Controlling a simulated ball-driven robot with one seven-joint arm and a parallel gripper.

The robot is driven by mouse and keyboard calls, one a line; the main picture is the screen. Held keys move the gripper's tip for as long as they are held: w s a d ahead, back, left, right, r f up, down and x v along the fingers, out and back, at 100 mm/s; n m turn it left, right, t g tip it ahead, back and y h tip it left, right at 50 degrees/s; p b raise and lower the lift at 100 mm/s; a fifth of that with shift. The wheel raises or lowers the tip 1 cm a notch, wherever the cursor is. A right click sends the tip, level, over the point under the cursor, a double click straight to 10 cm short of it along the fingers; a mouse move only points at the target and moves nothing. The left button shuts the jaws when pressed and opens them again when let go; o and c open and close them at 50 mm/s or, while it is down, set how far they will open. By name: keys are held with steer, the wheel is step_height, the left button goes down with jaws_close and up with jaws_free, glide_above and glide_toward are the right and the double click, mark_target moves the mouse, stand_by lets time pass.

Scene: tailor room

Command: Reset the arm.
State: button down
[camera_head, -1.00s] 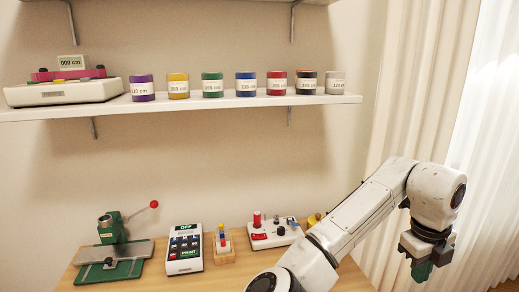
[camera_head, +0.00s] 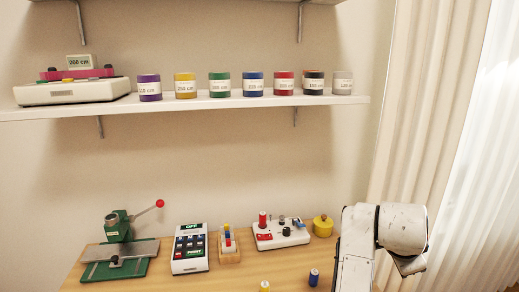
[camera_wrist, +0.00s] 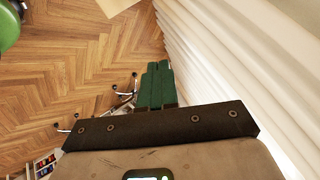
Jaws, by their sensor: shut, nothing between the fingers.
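My arm (camera_head: 388,235) stands at the right of the head view, bent, in front of the curtain side. My gripper is hidden from the head view. In the wrist view my gripper (camera_wrist: 157,68) shows as green fingers lying together, shut with nothing between them. Below the fingers is open air over the wooden floor (camera_wrist: 80,60). The fingers appear clear of everything around them.
The table (camera_head: 200,277) bears a green press (camera_head: 117,228), a keypad (camera_head: 189,248), a white device (camera_head: 280,236), a yellow pot (camera_head: 323,226) and small spools (camera_head: 314,277). A shelf (camera_head: 200,104) holds several colored rolls. A white curtain (camera_wrist: 215,50) hangs close at right.

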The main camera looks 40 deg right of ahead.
steer(key=w+a+f+n+t+y, duration=0.2)
steer(key=w+a+f+n, duration=0.1)
steer(key=a+f+n, duration=1.15)
steer(key=s+a+f+n+y, duration=0.1)
steer(key=s+a+f+n, duration=0.1)
steer(key=a, duration=0.3)
steer(key=s+a+f+n+y, duration=0.2)
steer(key=s+a+f+n, duration=0.1)
steer(key=a+n, duration=0.2)
steer(key=s+a+f+n+g+y, duration=0.1)
steer(key=s+a+f+n+y, duration=0.1)
steer(key=a+f+n, duration=0.1)
steer(key=shift+s+a+f+n, duration=0.3)
steer(key=shift+a+n, duration=0.35)
steer(key=shift+a, duration=0.45)
